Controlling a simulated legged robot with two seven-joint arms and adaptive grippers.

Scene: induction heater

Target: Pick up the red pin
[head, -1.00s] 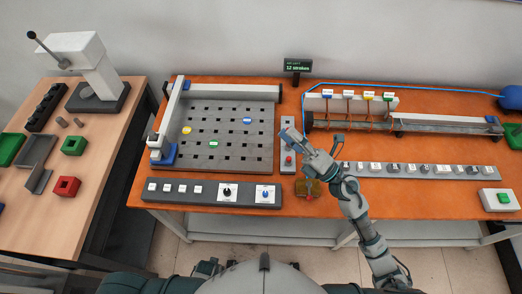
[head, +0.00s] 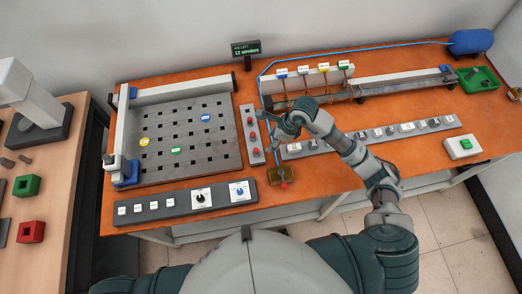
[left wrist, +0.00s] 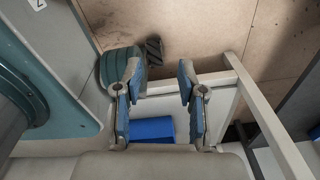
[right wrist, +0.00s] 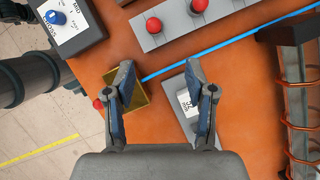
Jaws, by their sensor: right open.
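A brass block (head: 272,177) with a red round end (head: 284,185) sits nearer the front edge. I cannot tell which red piece is the pin. My right gripper (head: 277,134) is open and empty, just right of the strip. In the right wrist view, its left finger overlaps the brass block. My left gripper (left wrist: 158,65) is open and empty, away from the tabletop.
A perforated grey plate (head: 190,165) lies left of the strip. A switch panel (head: 170,203) runs along the front, and a grey label row (head: 440,123) lies at right. A blue hose (head: 262,90) crosses the table. Coils stand behind my right gripper.

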